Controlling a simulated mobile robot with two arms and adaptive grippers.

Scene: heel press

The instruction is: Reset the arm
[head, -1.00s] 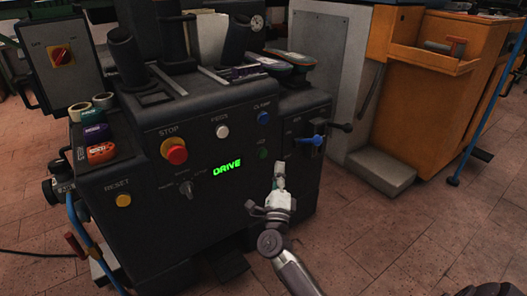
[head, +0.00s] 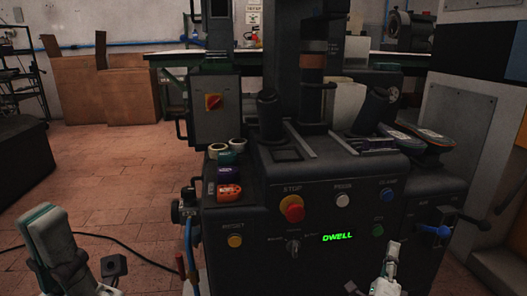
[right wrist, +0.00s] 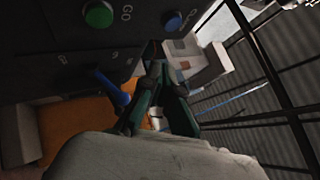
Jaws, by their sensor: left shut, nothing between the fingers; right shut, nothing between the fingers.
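The black heel press (head: 265,205) stands in the middle right of the head view. Its front carries a yellow reset button (head: 235,241), a red stop button (head: 292,208), a white button (head: 343,200), a blue clamp button (head: 386,195) and a green button (head: 377,230). A green display (head: 337,237) reads DWELL. My right gripper (head: 392,250) is shut and empty, low in front of the panel below the green button. In the right wrist view its fingers (right wrist: 158,95) hang near a blue lever (right wrist: 115,92). My left gripper (head: 46,222) is shut and empty, at lower left, clear of the press.
Tape rolls (head: 219,152) and coloured rolls (head: 229,191) lie on the press's left ledge. Shoes (head: 423,138) rest on its right top. A blue-handled lever (head: 432,230) sticks out at right. Cardboard boxes (head: 90,95) stand behind. Brick floor (head: 120,185) is open at left.

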